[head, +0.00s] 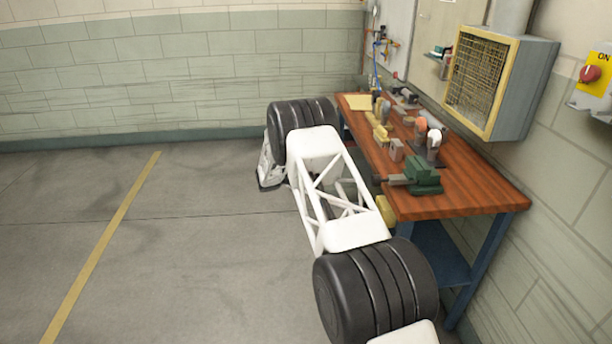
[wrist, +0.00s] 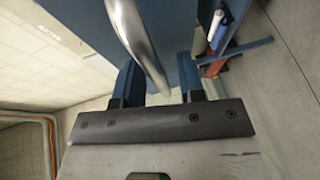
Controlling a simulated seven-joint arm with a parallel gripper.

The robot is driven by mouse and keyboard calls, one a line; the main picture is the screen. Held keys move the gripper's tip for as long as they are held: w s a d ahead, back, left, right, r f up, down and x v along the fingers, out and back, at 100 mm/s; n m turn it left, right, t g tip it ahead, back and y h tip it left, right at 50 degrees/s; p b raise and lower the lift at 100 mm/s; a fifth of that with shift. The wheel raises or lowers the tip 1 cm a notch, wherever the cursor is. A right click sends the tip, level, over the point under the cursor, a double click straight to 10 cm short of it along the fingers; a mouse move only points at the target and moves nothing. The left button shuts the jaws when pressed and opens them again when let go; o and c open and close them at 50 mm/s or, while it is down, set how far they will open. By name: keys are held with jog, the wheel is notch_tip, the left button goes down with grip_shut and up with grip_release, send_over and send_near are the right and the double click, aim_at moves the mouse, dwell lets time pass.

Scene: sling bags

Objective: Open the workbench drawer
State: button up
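In the wrist view, the drawer's curved metal handle (wrist: 138,42) runs down between the two fingers of my gripper (wrist: 157,72). The fingers are apart, with a gap visible to the right of the bar; I cannot tell whether the left finger touches it. The blue panel (wrist: 172,40) behind the handle appears to be the drawer front. In the head view, the workbench (head: 455,195) has a brown wooden top and blue legs. My white arm hides the drawer and its handle there, and my fingers cannot be made out.
A green vise (head: 424,176) and several small tools stand on the bench top. A yellow-framed vent box (head: 485,85) hangs on the wall above. A blue lower shelf (head: 440,252) is under the bench. Open concrete floor (head: 180,240) lies to the left.

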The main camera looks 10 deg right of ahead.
jog(key=v, duration=0.7)
jog(key=shift+s+a, duration=0.15)
jog(key=shift+a, duration=0.15)
jog(key=shift+r, duration=0.1)
